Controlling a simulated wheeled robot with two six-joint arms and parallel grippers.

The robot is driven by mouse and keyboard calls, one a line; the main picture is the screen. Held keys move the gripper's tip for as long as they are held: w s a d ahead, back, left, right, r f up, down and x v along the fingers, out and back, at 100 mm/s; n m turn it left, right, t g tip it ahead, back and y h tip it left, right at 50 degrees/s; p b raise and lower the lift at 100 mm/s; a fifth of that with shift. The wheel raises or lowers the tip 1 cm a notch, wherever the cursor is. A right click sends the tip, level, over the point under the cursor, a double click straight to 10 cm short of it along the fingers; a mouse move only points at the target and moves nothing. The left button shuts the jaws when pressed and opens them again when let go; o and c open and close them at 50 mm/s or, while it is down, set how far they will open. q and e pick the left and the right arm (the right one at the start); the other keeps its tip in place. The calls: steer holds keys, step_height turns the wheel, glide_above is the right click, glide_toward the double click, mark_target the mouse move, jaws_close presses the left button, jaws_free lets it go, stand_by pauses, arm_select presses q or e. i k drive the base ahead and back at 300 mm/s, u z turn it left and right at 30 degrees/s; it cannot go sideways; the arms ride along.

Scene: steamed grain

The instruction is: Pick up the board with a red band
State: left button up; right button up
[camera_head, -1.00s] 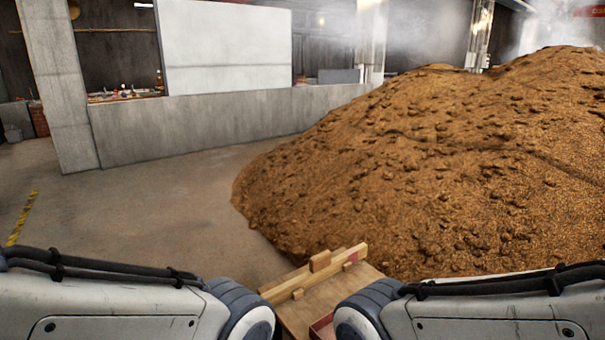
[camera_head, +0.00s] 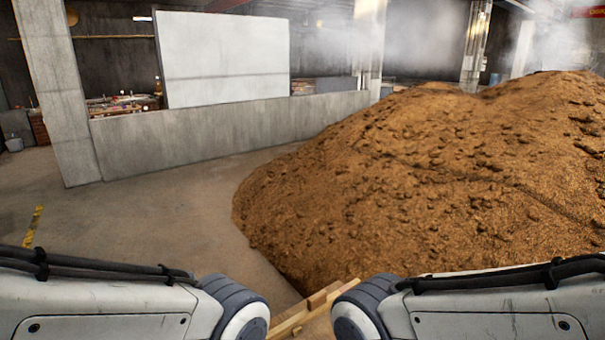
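A light wooden piece (camera_head: 291,322) shows at the bottom centre, in the gap between my two arms. Only its upper edge and a small raised block (camera_head: 318,299) are visible; the picture edge and my arms hide the rest. I see no clear red band on it, so I cannot tell whether it is the board. Both of my grippers are out of view; only upper parts of my left and right arms show, at the lower left and lower right.
A large brown grain heap (camera_head: 430,185) fills the right side, close beyond the wooden piece. A low concrete wall (camera_head: 220,130) and a pillar (camera_head: 58,95) stand at the back left. The floor (camera_head: 150,215) at the left is clear. Steam hangs at the back.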

mark_target(319, 304)
steer(key=u, duration=0.2)
steer(key=i, duration=1.25)
steer(key=z, duration=0.3)
